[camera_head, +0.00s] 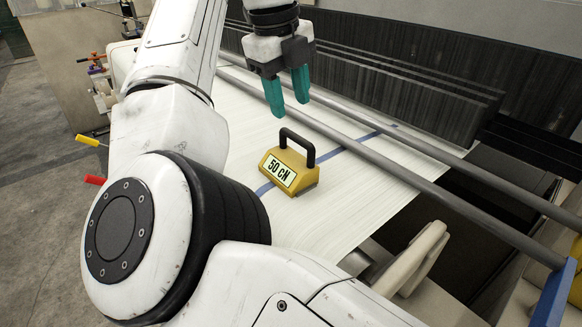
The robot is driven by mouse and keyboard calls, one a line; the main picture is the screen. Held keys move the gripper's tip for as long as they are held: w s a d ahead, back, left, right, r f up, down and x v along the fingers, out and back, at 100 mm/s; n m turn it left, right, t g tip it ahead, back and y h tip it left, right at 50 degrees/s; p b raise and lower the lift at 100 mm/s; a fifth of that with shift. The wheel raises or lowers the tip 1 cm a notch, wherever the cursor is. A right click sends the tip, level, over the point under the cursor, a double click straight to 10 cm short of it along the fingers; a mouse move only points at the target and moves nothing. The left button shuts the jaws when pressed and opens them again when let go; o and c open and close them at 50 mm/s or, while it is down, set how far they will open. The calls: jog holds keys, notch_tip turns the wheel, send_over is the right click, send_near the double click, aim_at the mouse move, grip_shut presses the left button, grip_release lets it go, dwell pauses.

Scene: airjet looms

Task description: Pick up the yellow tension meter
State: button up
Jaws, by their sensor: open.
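The yellow tension meter (294,175) stands upright on the white sheet of threads of the loom (340,210). It has a black arched handle on top and a pale label reading "50 CN" on its front. My gripper (289,108), with two teal fingers, hangs above and behind the meter in the picture. The fingers point down, are apart and hold nothing. They do not touch the handle.
Two grey bars (440,172) run diagonally across the loom behind and right of the meter. A blue stripe (348,145) crosses the sheet. A dark ribbed panel (400,85) stands behind. Yellow (88,141) and red (94,180) handles show at left. The sheet around the meter is clear.

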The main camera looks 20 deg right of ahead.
aim_at(298, 136)
jog(key=f, duration=0.3)
jog(key=d+f, duration=0.1)
jog(key=f, duration=0.2)
jog(key=d+f, duration=0.1)
jog(key=f, duration=0.2)
jog(key=shift+w+d+f+p, duration=0.15)
jog(key=shift+w+f+p, duration=0.15)
jog(key=shift+w+f, duration=0.1)
jog(key=shift+c, duration=0.2)
grip_shut()
jog(key=shift+r, duration=0.1)
dwell(0.8)
